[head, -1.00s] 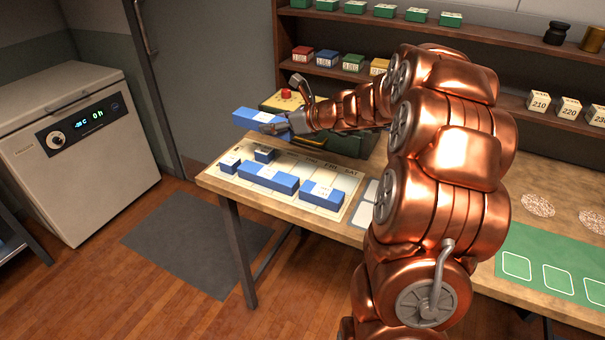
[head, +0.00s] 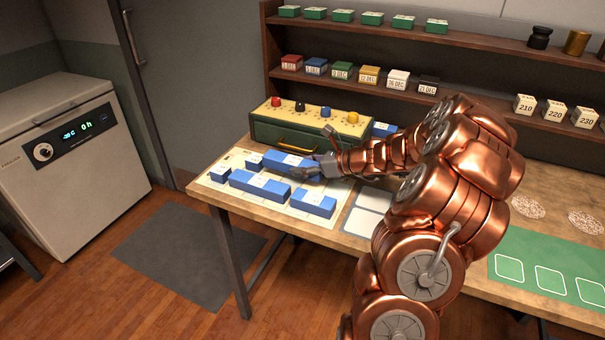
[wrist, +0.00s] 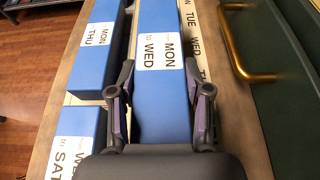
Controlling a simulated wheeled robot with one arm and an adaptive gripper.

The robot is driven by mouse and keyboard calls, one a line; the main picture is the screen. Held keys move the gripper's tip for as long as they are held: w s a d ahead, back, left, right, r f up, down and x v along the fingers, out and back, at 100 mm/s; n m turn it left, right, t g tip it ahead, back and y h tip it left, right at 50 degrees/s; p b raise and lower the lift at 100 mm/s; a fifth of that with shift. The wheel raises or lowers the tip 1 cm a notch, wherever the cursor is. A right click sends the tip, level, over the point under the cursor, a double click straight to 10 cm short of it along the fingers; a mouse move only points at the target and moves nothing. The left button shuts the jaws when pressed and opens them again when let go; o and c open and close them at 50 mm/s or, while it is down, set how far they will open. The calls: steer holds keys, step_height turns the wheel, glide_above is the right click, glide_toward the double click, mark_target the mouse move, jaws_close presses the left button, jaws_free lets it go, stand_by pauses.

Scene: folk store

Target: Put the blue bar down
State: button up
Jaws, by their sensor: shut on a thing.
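My gripper (head: 322,165) is shut on a long blue bar (head: 288,162) with a white label. In the wrist view my gripper (wrist: 160,78) has one finger on each side of this bar (wrist: 158,25), whose label reads MON to WED. The bar is low over the back of a pale weekday board (head: 338,214), in front of a green box. I cannot tell whether it touches the board. Day names on the board show along the bar's right side in the wrist view.
On the board lie a long blue bar (head: 262,187), a shorter one (head: 313,203) and small blue blocks (head: 220,174) (head: 253,162). The green box (head: 290,137) with knobs and a brass handle (wrist: 240,45) stands close behind. White cards (head: 368,223) lie to the right.

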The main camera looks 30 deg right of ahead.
steer(key=shift+f, duration=1.35)
steer(key=shift+f, duration=0.1)
steer(key=o, duration=1.3)
steer(key=shift+c, duration=0.2)
